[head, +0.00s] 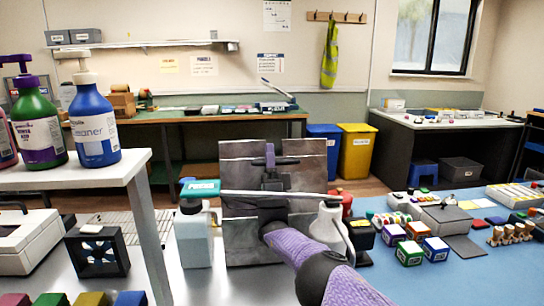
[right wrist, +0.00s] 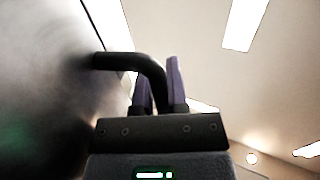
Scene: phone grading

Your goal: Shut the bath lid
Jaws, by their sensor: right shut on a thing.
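A grey metallic panel (head: 240,235), which looks like the bath lid, stands upright in the middle of the head view. A black bent handle (right wrist: 125,60) shows in the right wrist view beside a dark, blurred surface (right wrist: 45,90). My right gripper (head: 270,158) is in front of the panel, its purple arm reaching up from the lower right. In the right wrist view its purple fingers (right wrist: 160,85) are shut on the handle. I cannot make out the bath's body clearly. My left gripper is not in view.
A thin pale bar (head: 235,193) crosses in front of the panel. A white jug (head: 193,240) stands left of it and a white bottle (head: 327,225) right of it. A raised white shelf (head: 100,174) bears pump bottles. Small boxes (head: 408,252) crowd the blue mat (head: 455,285).

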